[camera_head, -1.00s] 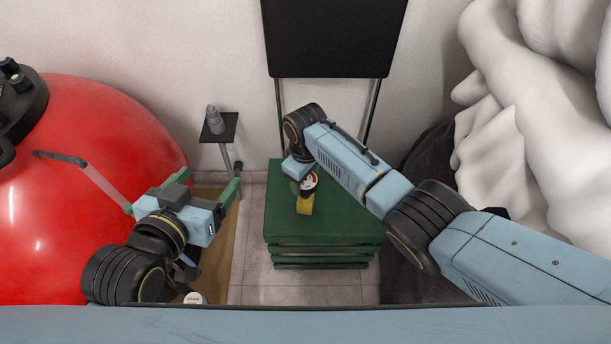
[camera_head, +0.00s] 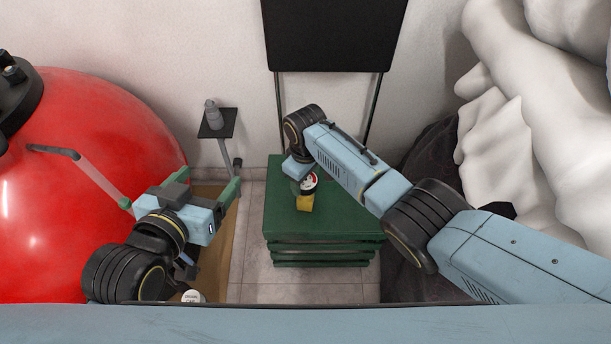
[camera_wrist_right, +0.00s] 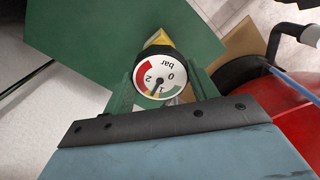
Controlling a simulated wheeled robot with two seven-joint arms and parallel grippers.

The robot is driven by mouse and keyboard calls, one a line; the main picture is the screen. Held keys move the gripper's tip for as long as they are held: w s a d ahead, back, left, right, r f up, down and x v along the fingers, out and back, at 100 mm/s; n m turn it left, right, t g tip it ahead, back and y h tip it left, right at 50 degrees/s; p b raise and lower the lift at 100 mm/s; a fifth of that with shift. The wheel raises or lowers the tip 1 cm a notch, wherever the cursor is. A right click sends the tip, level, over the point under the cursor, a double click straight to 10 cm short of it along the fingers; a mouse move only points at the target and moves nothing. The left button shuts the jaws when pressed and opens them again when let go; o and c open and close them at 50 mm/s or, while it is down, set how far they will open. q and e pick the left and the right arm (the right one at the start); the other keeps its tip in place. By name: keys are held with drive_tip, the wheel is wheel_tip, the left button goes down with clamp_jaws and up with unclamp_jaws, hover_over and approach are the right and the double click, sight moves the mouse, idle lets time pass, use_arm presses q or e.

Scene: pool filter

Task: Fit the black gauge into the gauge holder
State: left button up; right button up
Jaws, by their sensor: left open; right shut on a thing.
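The black gauge (camera_wrist_right: 160,76) has a white dial with red and green arcs, and its face is toward the wrist camera. My right gripper (camera_wrist_right: 160,88) is shut on it, with green fingers on both sides. In the head view the gauge (camera_head: 309,183) is over the green slatted stand, beside my right wrist. A yellow object (camera_head: 305,203) shows just below it; contact between them is unclear. My left gripper (camera_head: 182,188) is open and empty in front of the red tank. I cannot identify the gauge holder with certainty.
The green slatted stand (camera_head: 340,232) has a bare top around the yellow object. The red tank (camera_head: 85,210) with black fittings is at left. White draped fabric (camera_head: 545,130) is at right.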

drive_tip(key=shift+f+b, duration=0.55)
drive_tip(key=shift+f, duration=0.2)
drive_tip(key=o, duration=1.1)
drive_tip(key=shift+o, duration=0.2)
wheel_tip(320, 180, up, 5)
drive_tip(key=p, duration=0.5)
drive_tip(key=shift+r+p, duration=0.1)
drive_tip(key=shift+p, duration=0.2)
